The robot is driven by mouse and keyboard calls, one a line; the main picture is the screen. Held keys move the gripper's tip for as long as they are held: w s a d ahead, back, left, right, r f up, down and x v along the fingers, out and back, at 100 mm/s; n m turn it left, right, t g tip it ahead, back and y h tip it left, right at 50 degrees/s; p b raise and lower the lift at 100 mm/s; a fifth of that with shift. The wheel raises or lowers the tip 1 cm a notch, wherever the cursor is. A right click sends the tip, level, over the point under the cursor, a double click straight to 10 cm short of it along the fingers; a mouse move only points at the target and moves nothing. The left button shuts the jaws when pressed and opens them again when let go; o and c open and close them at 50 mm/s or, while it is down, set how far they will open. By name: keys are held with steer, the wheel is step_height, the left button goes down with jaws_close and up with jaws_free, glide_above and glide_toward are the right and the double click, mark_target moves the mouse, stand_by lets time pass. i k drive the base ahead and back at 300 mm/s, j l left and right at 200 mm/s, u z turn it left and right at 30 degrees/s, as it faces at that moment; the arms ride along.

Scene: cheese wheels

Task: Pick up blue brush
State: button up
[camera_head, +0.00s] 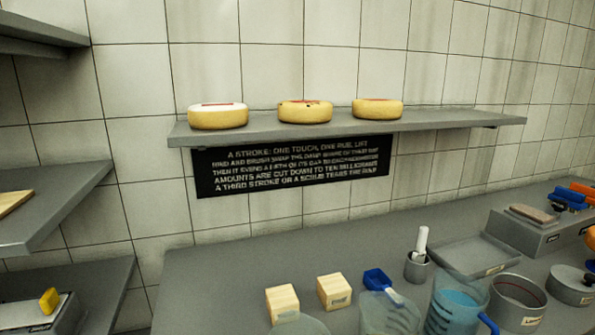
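A blue object (567,198) that looks like a brush lies on the raised grey box at the far right, with an orange one (584,191) close beside it at the picture's edge. It is small, and its bristles cannot be made out clearly. Another blue tool (376,279), which looks more like a scoop with a pale handle, stands at a clear jug on the counter. My gripper is not in view.
The grey counter (220,285) holds wooden blocks (283,303), clear jugs (455,310), a grey pot (518,303) and a shallow tray (472,256). Three cheese wheels (305,111) sit on the wall shelf (330,127) above a black sign (290,165). The counter's back left is clear.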

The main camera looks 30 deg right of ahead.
mark_target(576, 203)
steer(key=z, duration=2.1)
steer(key=u, duration=0.3)
steer(key=i+l+u, duration=0.15)
steer(key=l+u, duration=0.25)
steer(key=i+l+u, duration=0.1)
steer(key=l+u, duration=0.3)
steer(key=j, duration=0.1)
